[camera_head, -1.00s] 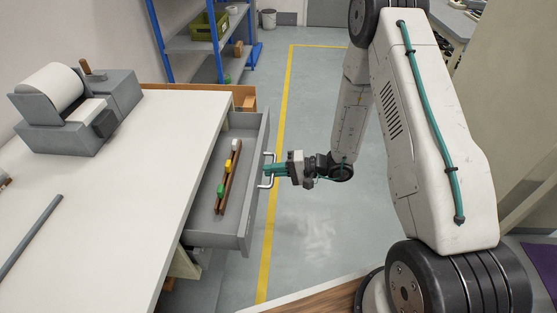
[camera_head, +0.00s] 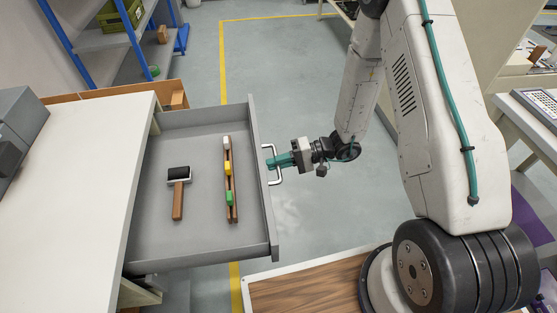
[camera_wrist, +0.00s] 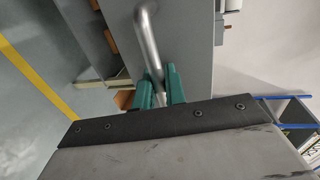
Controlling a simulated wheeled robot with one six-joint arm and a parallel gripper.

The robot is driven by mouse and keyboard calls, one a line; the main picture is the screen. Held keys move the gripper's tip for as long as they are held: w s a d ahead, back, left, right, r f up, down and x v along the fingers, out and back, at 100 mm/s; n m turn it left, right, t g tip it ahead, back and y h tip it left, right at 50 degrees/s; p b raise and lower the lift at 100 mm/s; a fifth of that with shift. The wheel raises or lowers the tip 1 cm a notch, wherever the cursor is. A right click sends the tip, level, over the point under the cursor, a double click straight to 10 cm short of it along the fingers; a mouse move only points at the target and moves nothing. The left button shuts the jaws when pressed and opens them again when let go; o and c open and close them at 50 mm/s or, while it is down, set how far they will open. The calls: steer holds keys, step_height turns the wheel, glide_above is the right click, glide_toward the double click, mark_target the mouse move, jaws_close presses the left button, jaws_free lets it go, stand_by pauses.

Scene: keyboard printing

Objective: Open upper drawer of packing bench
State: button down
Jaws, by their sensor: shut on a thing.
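The upper drawer (camera_head: 196,241) of the packing bench (camera_head: 78,190) is pulled far out, and its grey inside is in plain view. Its metal bar handle (camera_head: 277,177) is on the outer front face. My gripper (camera_head: 276,161), with green fingers, is shut on the handle from the right side. In the wrist view the handle (camera_wrist: 148,40) runs down between the two green fingers (camera_wrist: 160,90), with the grey drawer front (camera_wrist: 190,62) behind it. The part of the bar between the fingertips is partly hidden.
Inside the drawer lie a brayer (camera_head: 178,190) with a wooden handle and a wooden rack (camera_head: 232,195) with white, yellow and green pieces. A blue shelf unit (camera_head: 100,40) stands at the back left. Open floor (camera_head: 295,75) lies behind the drawer. A table with a keyboard (camera_head: 540,105) is at right.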

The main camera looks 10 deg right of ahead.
steer(key=shift+s, duration=0.15)
steer(key=c, duration=1.5)
jaws_free()
steer(key=shift+c, duration=0.2)
steer(key=v, duration=0.8)
